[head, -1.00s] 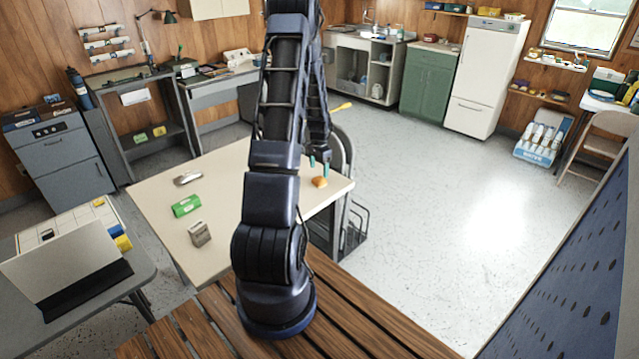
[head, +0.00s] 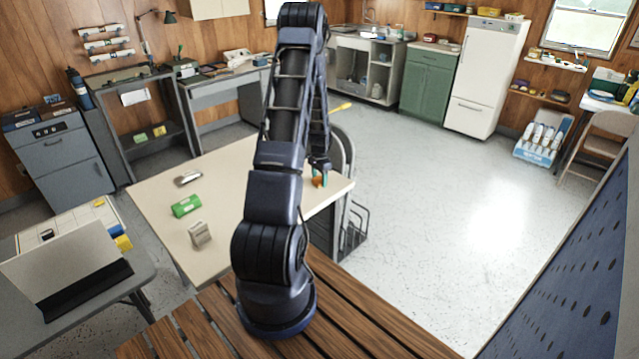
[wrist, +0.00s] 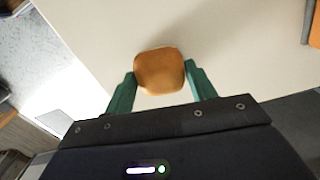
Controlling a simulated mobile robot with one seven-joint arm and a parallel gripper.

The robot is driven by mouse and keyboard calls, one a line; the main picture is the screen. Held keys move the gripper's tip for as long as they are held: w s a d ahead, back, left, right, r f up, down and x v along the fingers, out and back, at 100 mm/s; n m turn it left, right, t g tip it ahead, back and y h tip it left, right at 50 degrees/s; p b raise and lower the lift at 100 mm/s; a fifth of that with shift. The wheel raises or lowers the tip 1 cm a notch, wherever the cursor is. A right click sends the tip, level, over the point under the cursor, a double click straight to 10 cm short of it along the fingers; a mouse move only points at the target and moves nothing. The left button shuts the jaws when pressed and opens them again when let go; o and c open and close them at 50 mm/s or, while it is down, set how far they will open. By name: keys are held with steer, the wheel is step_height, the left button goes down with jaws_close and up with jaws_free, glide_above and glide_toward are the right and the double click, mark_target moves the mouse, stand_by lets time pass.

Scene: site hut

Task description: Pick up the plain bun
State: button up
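The plain bun (wrist: 160,71) is a rounded golden-brown roll on the pale table (head: 160,195). In the wrist view it lies between the tips of the two green fingers of my gripper (wrist: 160,80). The left finger is at or very near its side; a thin gap seems to show at the right finger. In the head view the bun (head: 317,182) is small, near the table's right corner, and partly hidden by my gripper (head: 320,177). The fingers are down around it and apart; whether they press on it is not clear.
On the table's left part lie a green box (head: 186,205), a grey-beige packet (head: 200,235) and a silvery object (head: 187,178). A chair (head: 343,150) and a dark wire rack (head: 354,230) stand close by the table's right edge. The floor to the right is clear.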

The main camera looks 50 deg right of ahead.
steer(key=c, duration=0.5)
steer(key=shift+r, duration=0.1)
